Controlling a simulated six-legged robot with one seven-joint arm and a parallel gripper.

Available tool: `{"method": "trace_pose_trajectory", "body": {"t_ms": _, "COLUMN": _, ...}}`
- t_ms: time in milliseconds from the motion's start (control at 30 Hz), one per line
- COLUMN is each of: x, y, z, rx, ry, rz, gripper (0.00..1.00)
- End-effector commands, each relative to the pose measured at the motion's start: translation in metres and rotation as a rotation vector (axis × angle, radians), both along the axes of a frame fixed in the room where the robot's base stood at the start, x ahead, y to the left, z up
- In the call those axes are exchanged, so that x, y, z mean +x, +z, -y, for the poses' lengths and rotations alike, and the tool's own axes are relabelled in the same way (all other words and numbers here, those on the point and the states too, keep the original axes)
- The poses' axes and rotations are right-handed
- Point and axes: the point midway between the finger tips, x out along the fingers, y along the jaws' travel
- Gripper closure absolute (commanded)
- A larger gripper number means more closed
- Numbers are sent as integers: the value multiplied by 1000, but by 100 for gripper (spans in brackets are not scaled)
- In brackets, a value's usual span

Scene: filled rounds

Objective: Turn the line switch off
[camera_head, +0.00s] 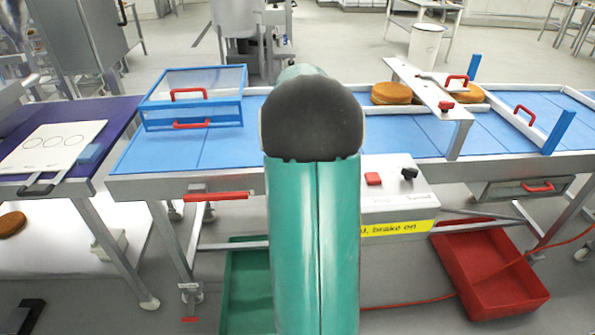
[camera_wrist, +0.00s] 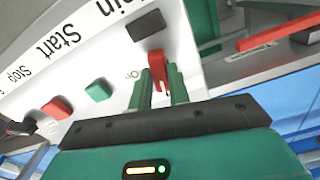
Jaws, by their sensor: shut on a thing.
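In the wrist view a white control panel (camera_wrist: 105,62) carries a red switch handle (camera_wrist: 156,57) beside small lettering that seems to read "On". My gripper (camera_wrist: 161,78) has its two green fingers on either side of the red handle, shut on it. A dark plate (camera_wrist: 147,24) sits just behind the handle, under lettering ending in "ain". In the head view the control box (camera_head: 398,198) stands at the table's front edge. My green arm hides its left part, the switch and my gripper.
The panel also has a green button (camera_wrist: 98,90) and a red button (camera_wrist: 57,107) near "Start" and "Stop". In the head view a black knob (camera_head: 409,173) sits on the box. A red bin (camera_head: 487,268) and a green bin (camera_head: 245,285) stand below.

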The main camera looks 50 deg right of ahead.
Motion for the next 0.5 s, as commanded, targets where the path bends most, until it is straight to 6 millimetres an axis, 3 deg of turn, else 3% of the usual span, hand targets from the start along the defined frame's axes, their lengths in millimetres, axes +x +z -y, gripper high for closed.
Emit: {"method": "trace_pose_trajectory", "body": {"t_ms": 500, "x": 0, "y": 1, "z": 0, "rx": 0, "ry": 212, "rz": 0, "gripper": 100}}
